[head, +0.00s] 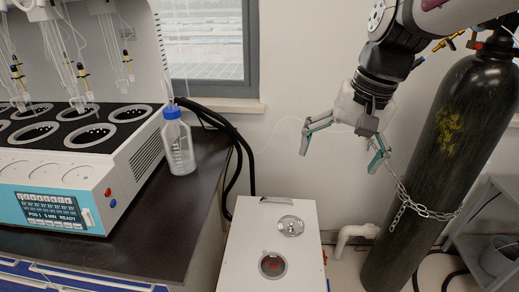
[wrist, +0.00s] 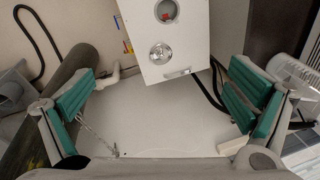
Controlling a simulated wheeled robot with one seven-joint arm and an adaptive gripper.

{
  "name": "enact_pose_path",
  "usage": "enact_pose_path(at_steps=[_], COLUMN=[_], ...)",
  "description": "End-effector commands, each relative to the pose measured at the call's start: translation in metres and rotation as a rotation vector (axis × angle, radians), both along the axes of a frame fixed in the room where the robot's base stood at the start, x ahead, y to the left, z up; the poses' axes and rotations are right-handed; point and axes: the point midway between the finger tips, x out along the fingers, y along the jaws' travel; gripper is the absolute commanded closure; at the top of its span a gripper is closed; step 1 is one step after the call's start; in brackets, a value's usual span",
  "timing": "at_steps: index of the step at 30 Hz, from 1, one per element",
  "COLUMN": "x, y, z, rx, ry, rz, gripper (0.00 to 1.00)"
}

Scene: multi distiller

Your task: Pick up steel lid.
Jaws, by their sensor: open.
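A round, shiny steel lid (head: 291,225) lies on top of a white box-shaped unit (head: 240,240), near its back edge. In the wrist view the steel lid (wrist: 160,53) shows on the same white unit, ahead of my gripper and between the lines of its fingers. My gripper (head: 341,146) hangs in the air above and to the right of the unit in the head view, apart from the lid. Its two teal-padded fingers are spread wide in the wrist view (wrist: 165,105), with nothing between them.
The white unit has a round opening (head: 272,265) with something red inside. A tall black gas cylinder (head: 450,150) with a chain stands close right of my gripper. A distiller (head: 80,160) and a blue-capped bottle (head: 178,145) stand on the dark bench at left.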

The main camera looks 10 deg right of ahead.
Motion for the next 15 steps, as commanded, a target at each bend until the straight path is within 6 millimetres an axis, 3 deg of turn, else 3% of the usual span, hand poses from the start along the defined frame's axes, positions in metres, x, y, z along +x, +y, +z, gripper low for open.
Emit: enact_pose_path(at_steps=[1, 6, 15], x=[0.026, 0.095, 0.197], y=[-0.002, -0.007, -0.017], z=[-0.024, -0.083, -0.217], rx=[0.01, 0.041, 0.04], ry=[0.03, 0.111, 0.238], rz=[-0.039, -0.175, -0.4], gripper=[0.02, 0.02, 0.02])
